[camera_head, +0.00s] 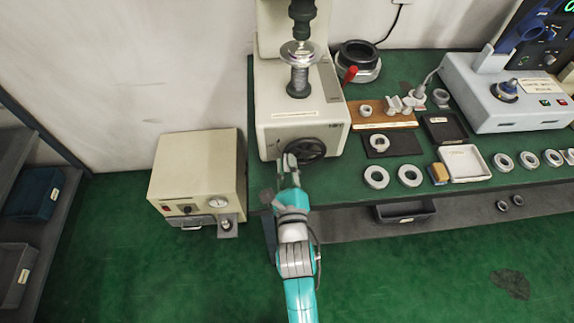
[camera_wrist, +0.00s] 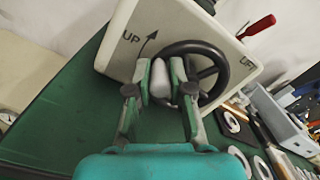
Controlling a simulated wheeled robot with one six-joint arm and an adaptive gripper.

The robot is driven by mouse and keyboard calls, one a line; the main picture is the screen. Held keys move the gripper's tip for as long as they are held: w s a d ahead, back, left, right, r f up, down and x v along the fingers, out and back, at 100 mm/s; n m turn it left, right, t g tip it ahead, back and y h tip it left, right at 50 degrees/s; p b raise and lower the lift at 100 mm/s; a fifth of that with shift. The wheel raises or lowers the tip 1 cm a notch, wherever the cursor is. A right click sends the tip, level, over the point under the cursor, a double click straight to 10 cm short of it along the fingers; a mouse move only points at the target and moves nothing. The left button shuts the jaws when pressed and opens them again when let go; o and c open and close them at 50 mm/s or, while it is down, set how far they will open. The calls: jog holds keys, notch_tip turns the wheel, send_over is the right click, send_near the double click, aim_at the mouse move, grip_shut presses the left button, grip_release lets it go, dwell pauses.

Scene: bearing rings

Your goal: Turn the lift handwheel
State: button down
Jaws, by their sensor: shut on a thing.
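The lift handwheel (camera_head: 308,149) is a black spoked wheel on the front of the beige machine (camera_head: 288,101). In the wrist view the handwheel (camera_wrist: 205,66) shows its rim and spokes at the right of my fingers, with a pale grip knob (camera_wrist: 161,79) at its left side. My gripper (camera_head: 287,164) is at the wheel's left side. In the wrist view my gripper (camera_wrist: 161,82) is shut on the knob, one finger on each side. An "UP" mark with a curved arrow (camera_wrist: 146,43) is on the machine face. Fingers hide part of the rim.
On the green bench, a wooden block (camera_head: 385,117), bearing rings (camera_head: 409,175) and a white tray (camera_head: 463,163) lie to the right.

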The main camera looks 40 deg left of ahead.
jog(key=shift+r, duration=0.15)
jog(key=c, duration=1)
grip_release()
jog(key=shift+c, duration=0.2)
jog(key=shift+d, duration=0.1)
jog(key=v, duration=1.1)
jog(key=shift+s+d, duration=0.3)
jog(key=shift+f, duration=0.2)
